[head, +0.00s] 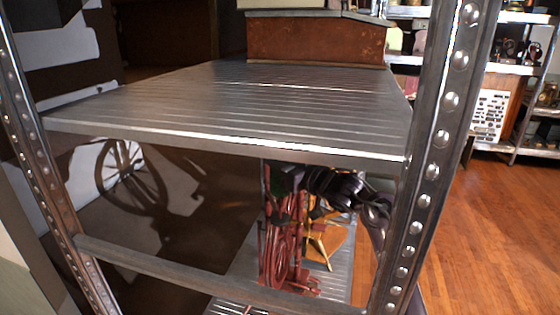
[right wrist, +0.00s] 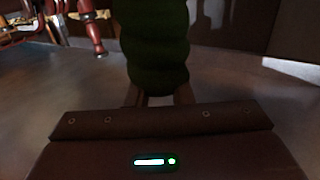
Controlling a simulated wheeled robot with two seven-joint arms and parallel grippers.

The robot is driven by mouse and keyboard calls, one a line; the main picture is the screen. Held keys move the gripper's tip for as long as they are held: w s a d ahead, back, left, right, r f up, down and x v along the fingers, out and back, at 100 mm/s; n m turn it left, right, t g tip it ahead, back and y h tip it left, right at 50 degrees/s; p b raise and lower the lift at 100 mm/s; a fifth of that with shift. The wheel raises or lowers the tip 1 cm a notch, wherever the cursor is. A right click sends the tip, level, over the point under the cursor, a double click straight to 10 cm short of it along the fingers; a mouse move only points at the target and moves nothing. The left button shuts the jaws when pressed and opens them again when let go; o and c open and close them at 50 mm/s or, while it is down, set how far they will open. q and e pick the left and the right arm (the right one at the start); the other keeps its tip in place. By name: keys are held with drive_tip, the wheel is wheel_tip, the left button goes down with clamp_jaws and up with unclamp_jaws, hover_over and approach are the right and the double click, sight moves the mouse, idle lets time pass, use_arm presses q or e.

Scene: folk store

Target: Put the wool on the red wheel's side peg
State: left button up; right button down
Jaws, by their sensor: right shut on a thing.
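The wool (right wrist: 155,45) is a dark green, ribbed, upright roll in the right wrist view. My right gripper (right wrist: 160,98) is shut on its lower part. In the head view my right arm reaches in under the upper shelf board from the right, and the dark green wool (head: 284,180) shows faintly at its end. The red wheel (head: 277,252) is a red wooden spinning wheel on the lower shelf, just below the wool. Red turned parts of it (right wrist: 92,28) show at the upper left of the right wrist view. I cannot make out its side peg. My left gripper is out of view.
The upper shelf board (head: 240,100) hangs over the wheel and hides part of my arm. Metal posts (head: 440,140) and a front bar (head: 200,272) frame the opening. A yellow wooden piece (head: 320,245) stands right of the red wheel.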

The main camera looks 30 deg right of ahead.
idle(0.4)
drive_tip(key=shift+f+b, duration=2)
drive_tip(key=shift+f, duration=1.65)
drive_tip(key=c, duration=1.2)
unclamp_jaws()
drive_tip(key=shift+s+f, duration=0.1)
drive_tip(key=shift+s, duration=0.2)
drive_tip(key=s, duration=0.3)
drive_tip(key=s+d, duration=0.1)
drive_tip(key=s, duration=0.3)
drive_tip(key=shift+d+b, duration=0.2)
drive_tip(key=shift+b, duration=0.2)
